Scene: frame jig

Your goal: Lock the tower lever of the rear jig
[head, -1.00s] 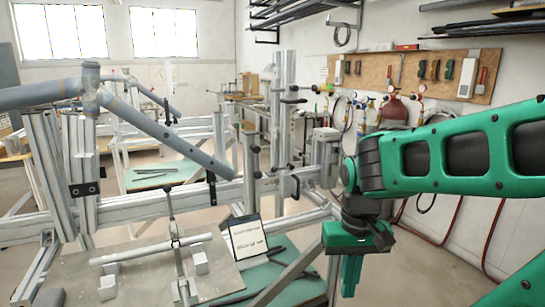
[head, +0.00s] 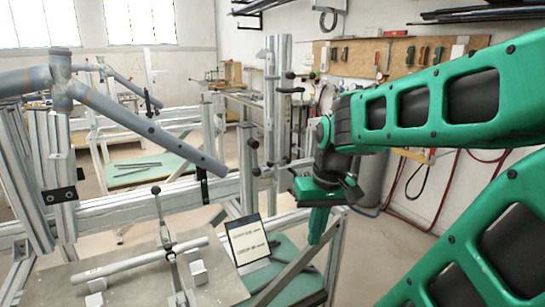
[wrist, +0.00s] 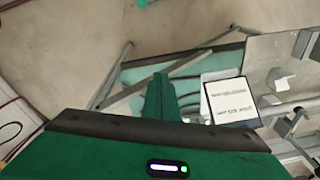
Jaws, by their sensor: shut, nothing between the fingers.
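A tall silver tower (head: 271,110) stands near the middle of the head view, with black-knobbed levers (head: 297,90) on its right side. I cannot tell whether a lever is locked. A shorter post (head: 247,175) with a black knob stands in front of it. A grey tube frame (head: 140,122) rests on the near jig (head: 105,212); another jig (head: 160,140) stands farther back. My green gripper (head: 318,238) points down, shut and empty, right of the near jig and below the tower levers. The wrist view shows its shut fingers (wrist: 160,97) above the floor and jig legs.
A sign (head: 247,241) stands beside the grey plate (head: 222,274), which carries a clamp bar (head: 140,260). A green shelf (head: 290,258) and a slanted metal brace lie below my gripper. A tool board (head: 375,60) hangs on the back wall.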

